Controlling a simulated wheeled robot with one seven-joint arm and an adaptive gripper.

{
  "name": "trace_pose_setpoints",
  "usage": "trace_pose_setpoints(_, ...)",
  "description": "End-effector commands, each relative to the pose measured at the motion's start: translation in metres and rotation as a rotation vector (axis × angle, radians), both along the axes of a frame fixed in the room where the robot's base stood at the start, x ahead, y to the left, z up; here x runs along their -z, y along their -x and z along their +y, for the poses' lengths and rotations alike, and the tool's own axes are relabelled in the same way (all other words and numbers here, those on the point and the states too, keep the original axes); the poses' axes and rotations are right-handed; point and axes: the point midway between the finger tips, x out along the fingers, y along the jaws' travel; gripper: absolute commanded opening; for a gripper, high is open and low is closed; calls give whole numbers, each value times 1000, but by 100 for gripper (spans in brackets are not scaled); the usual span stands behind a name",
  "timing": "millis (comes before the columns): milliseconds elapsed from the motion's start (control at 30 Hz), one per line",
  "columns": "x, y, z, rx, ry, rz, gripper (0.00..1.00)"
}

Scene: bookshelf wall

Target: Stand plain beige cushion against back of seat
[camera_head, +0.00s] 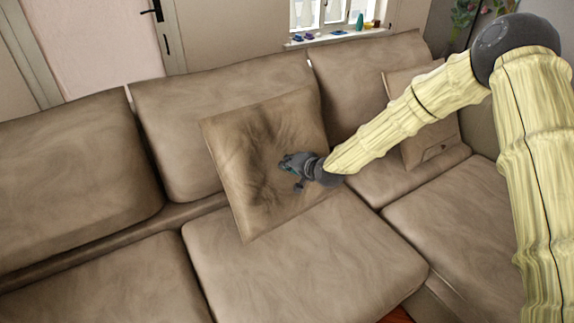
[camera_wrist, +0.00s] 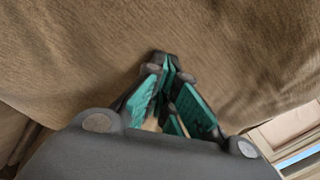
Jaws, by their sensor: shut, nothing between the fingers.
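The plain beige cushion (camera_head: 262,130) stands tilted on the middle of the sofa, its upper part near the backrest and its lower corner on the seat. Its face is creased and dented. My gripper (camera_head: 287,170) is in front of the cushion's face, close to its middle; I cannot tell whether it touches. In the wrist view the fingertips of my gripper (camera_wrist: 166,60) meet, with nothing between them, and brown fabric (camera_wrist: 80,50) fills most of the picture ahead. The seat (camera_head: 300,262) lies below the cushion, and the seat back (camera_head: 185,110) stands behind it.
Another cushion (camera_head: 425,135) leans at the sofa's right end, partly behind my arm. The left seat (camera_head: 105,285) is clear. A windowsill (camera_head: 335,38) with small objects is behind the sofa, and a door (camera_head: 95,45) is at the back left.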

Motion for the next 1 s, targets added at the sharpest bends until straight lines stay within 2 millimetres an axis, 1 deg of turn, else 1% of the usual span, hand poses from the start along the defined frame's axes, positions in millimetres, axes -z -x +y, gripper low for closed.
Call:
trace_pose_setpoints(167,-7,8,-6,0,0,3,0)
trace_pose_setpoints(400,-21,28,-23,1,-1,2,0)
trace_pose_setpoints(500,-24,35,-28,0,0,3,0)
trace_pose_setpoints(633,-24,38,-31,0,1,2,0)
trace_pose_setpoints(1000,-24,38,-31,0,1,1,0)
